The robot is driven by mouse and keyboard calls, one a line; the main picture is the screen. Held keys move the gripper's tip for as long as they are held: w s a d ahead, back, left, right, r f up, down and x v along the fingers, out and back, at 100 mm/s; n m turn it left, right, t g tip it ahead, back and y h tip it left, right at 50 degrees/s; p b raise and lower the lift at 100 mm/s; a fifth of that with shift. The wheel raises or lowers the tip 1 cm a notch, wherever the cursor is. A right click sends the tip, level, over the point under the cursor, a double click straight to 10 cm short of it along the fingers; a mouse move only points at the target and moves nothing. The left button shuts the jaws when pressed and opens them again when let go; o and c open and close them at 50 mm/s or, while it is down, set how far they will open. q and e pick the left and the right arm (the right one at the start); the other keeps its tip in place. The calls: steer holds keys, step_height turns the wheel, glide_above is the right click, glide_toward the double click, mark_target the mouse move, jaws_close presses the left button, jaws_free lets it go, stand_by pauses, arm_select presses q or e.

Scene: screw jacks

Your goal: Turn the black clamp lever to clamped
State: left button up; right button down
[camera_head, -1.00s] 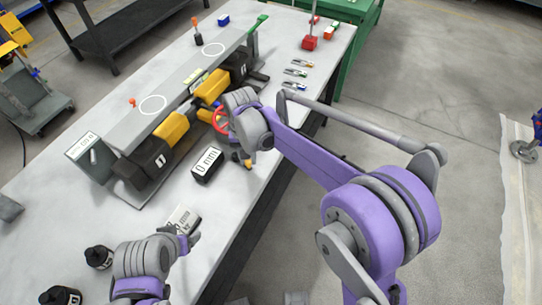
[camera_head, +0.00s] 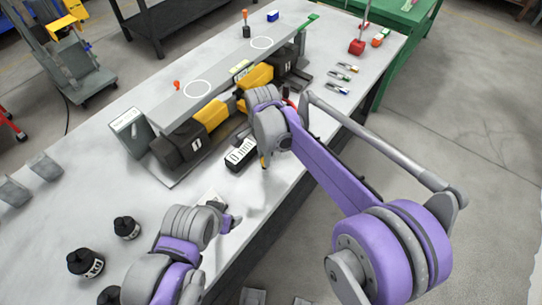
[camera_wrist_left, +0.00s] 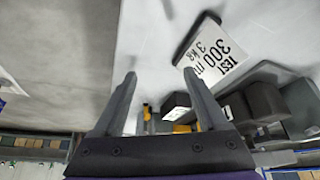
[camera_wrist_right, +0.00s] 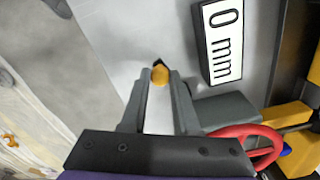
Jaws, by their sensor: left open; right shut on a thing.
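My right gripper (camera_wrist_right: 160,76) is closed on a small orange piece with a dark tip (camera_wrist_right: 160,71), seen nearly end-on. I cannot tell how much of the black clamp lever this is; the rest is hidden. In the head view my right wrist (camera_head: 270,127) covers that spot, beside the screw jack. A red handwheel (camera_wrist_right: 250,143) shows at lower right in the right wrist view. My left gripper (camera_wrist_left: 160,82) is open and empty, near a white plate reading TEST 300 mm 3 kg (camera_wrist_left: 213,50). The left wrist (camera_head: 185,228) is at the table's near side.
A 0 mm display (camera_head: 241,154) stands close to my right gripper. The long grey beam (camera_head: 222,85) lies over the yellow-and-black jacks. Black weights (camera_head: 85,262) stand at the near left. Small tools (camera_head: 341,77) lie at the far right.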

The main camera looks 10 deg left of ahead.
steer(key=shift+w+a+m, duration=0.15)
steer(key=shift+a+m, duration=0.5)
steer(key=shift+m, duration=0.45)
steer(key=shift+w+a+m, duration=0.15)
steer(key=shift+a+m, duration=0.45)
steer(key=shift+m, duration=0.5)
arm_select(q)
steer(key=shift+r, duration=0.1)
arm_select(e)
steer(key=c, duration=0.7)
jaws_free()
steer(key=shift+a, duration=0.1)
steer(key=shift+o, duration=0.2)
arm_select(q)
steer(key=shift+w+r+p, duration=0.1)
steer(key=shift+r+p, duration=0.25)
steer(key=shift+p, duration=0.05)
arm_select(e)
step_height(320, 180, up, 11)
steer(key=shift+f, duration=0.1)
